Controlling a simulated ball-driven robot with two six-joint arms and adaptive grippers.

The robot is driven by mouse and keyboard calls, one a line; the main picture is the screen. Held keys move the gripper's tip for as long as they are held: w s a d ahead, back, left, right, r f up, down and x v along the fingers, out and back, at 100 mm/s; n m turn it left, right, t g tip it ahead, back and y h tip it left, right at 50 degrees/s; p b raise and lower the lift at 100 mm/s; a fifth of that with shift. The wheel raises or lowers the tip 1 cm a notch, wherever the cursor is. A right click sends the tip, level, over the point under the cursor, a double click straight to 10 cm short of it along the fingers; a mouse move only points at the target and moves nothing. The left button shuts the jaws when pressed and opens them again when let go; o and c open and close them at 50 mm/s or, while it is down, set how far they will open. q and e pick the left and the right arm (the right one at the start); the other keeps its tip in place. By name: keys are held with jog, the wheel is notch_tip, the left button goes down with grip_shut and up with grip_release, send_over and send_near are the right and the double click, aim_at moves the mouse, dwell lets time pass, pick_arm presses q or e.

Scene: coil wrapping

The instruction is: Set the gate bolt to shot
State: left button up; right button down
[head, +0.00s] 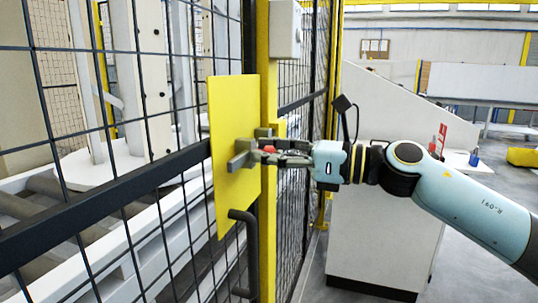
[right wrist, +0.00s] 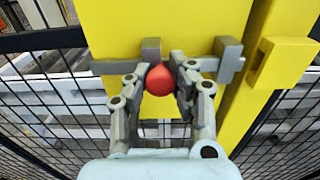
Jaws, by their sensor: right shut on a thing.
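The gate bolt is a grey bar (right wrist: 110,66) lying across a yellow plate (head: 225,115) on the mesh gate. It has a red knob (right wrist: 159,79), which also shows in the head view (head: 269,149). Grey guide brackets stand on the plate. My right gripper (right wrist: 160,86) is shut on the red knob, one finger on each side. The bar's right end shows just past the right bracket (right wrist: 228,54), short of the yellow keeper block (right wrist: 283,63) on the yellow post (head: 268,200). My left gripper is not in view.
A dark pull handle (head: 251,250) sticks out from the gate below the plate. Black mesh (head: 110,240) fills the left, with rollers (head: 40,200) behind it. A white sloped cabinet (head: 375,235) stands behind my right arm. Grey floor shows at the right.

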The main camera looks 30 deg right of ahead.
jog(key=w+d+b, duration=0.2)
jog(key=w+d, duration=0.1)
jog(key=shift+d+b, duration=0.2)
jog(key=shift+b, duration=0.2)
jog(key=c, duration=1.1)
grip_release()
jog(key=shift+w+d, duration=0.15)
jog(key=shift+d, duration=0.1)
notch_tip(320, 180, up, 10)
jog(key=shift+a, duration=0.1)
